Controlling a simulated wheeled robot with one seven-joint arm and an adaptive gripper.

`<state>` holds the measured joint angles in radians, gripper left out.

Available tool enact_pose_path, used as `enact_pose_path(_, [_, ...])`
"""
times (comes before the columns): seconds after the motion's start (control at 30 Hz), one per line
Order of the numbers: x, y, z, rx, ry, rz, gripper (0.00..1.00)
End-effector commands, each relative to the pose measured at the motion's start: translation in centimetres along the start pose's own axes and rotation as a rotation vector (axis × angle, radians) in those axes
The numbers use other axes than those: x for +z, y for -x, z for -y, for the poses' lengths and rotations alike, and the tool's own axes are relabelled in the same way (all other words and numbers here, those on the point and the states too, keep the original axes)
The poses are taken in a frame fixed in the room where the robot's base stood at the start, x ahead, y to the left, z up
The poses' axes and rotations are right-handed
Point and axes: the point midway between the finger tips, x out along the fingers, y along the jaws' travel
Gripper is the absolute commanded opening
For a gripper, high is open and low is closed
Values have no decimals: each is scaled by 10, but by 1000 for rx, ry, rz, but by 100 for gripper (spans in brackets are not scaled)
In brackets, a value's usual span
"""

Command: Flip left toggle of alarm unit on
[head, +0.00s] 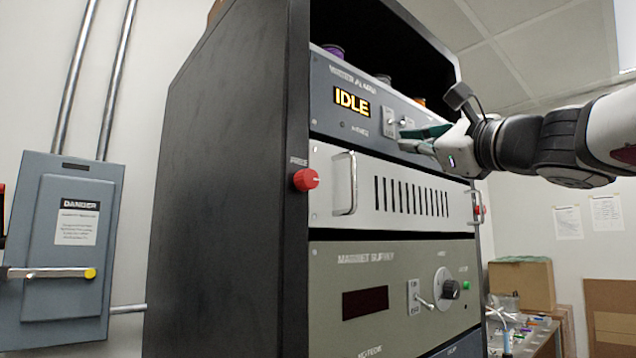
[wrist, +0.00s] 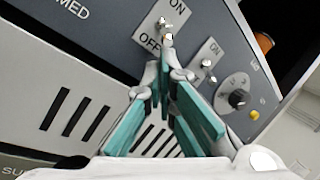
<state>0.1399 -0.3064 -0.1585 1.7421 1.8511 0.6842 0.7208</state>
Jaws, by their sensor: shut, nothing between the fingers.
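The alarm unit (head: 350,75) is the grey panel at the top of the rack, with a lit display (head: 351,103) reading IDLE. Its left toggle (head: 391,122) sits on a light plate; in the wrist view the toggle (wrist: 166,32) stands between the ON and OFF labels. My gripper (head: 402,133) has teal fingers, shut and empty. In the wrist view the fingertips (wrist: 164,75) are just below the left toggle, apparently close; contact is unclear.
Right of the toggles are a knob (wrist: 238,98) and a yellow button (wrist: 254,114). Below is a vented panel with a protruding handle (head: 345,183). A red knob (head: 306,179) is on the rack's edge. The magnet supply (head: 390,290) is lower.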

Motion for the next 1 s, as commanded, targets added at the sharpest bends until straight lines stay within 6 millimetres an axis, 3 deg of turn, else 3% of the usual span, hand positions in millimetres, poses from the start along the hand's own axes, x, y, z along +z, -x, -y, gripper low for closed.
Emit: enact_pose_path(1.0, [6,4,6,83,29,-89,0])
